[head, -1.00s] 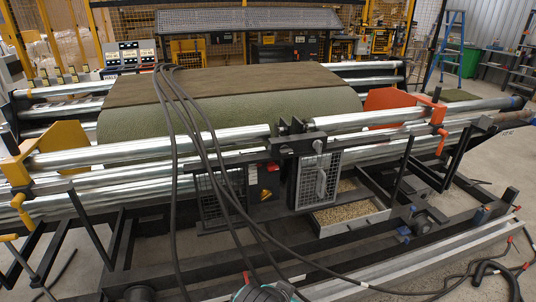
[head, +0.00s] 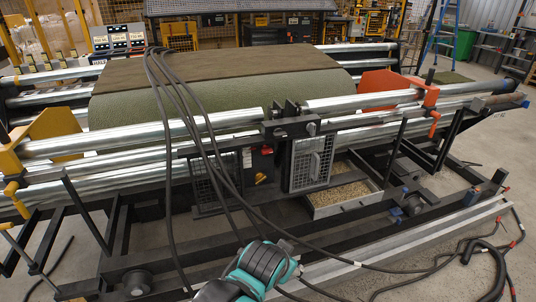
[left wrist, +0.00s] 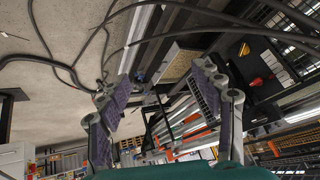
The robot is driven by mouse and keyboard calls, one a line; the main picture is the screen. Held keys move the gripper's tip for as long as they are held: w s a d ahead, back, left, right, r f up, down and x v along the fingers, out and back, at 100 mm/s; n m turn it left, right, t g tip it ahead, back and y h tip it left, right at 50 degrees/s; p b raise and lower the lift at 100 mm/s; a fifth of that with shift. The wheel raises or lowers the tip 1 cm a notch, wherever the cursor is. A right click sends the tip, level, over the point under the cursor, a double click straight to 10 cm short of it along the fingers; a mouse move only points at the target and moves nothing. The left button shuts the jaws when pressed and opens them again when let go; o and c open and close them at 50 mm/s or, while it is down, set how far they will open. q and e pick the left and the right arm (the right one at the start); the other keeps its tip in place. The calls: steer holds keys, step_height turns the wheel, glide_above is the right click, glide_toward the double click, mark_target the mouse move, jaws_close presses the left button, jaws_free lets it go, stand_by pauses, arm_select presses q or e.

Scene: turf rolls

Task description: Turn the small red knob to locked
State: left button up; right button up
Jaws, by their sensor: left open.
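A small red knob (head: 267,151) sits on a dark panel low on the machine's front, left of the mesh guard. Its exact setting is too small to read. A yellow handle (head: 261,178) is just below it. In the left wrist view a red knob (left wrist: 257,82) shows at the right, near the yellow handle (left wrist: 245,49). My left gripper (left wrist: 165,92) is open and empty, its padded fingers apart, with the knob outside them to the right. In the head view my teal left wrist is at the bottom centre, below and apart from the panel. My right gripper is not seen.
Black cables (head: 190,120) hang across the machine's front and pass close to my left wrist. A mesh guard (head: 311,163) stands right of the panel, with a gravel tray (head: 340,196) beyond. Steel rollers (head: 120,139) cross above.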

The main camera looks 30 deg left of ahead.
mark_target(268, 153)
arm_select(q)
steer(key=w+a+r+m+t+y+p, duration=0.1)
steer(key=w+a+r+m+y, duration=0.1)
steer(key=w+a+m, duration=0.5)
steer(key=w+a+r+y, duration=0.2)
steer(key=w+a+y, duration=0.15)
steer(key=w, duration=0.65)
steer(key=w+a+r+m+t+y+p, duration=0.1)
steer(key=w+a+r+m+y, duration=0.1)
steer(key=w+a+m, duration=0.5)
steer(key=w+a+f+m+y, duration=0.1)
steer(key=w+a+f+m, duration=0.2)
steer(key=w, duration=0.4)
steer(key=w+a+f+m+t+y, duration=0.1)
steer(key=w+a+f+m+y, duration=0.1)
steer(key=w+a+f+m, duration=0.2)
steer(key=w+a+f+m+t+y, duration=0.1)
steer(key=w+a+f, duration=0.4)
steer(key=w, duration=0.5)
steer(key=shift+w+a+m+y, duration=0.1)
steer(key=shift+a+m+y, duration=0.45)
steer(key=shift+a+m, duration=0.65)
steer(key=shift+w+a+r, duration=0.1)
steer(key=shift+w+a, duration=0.2)
steer(key=shift+w, duration=0.05)
steer(key=c, duration=1.2)
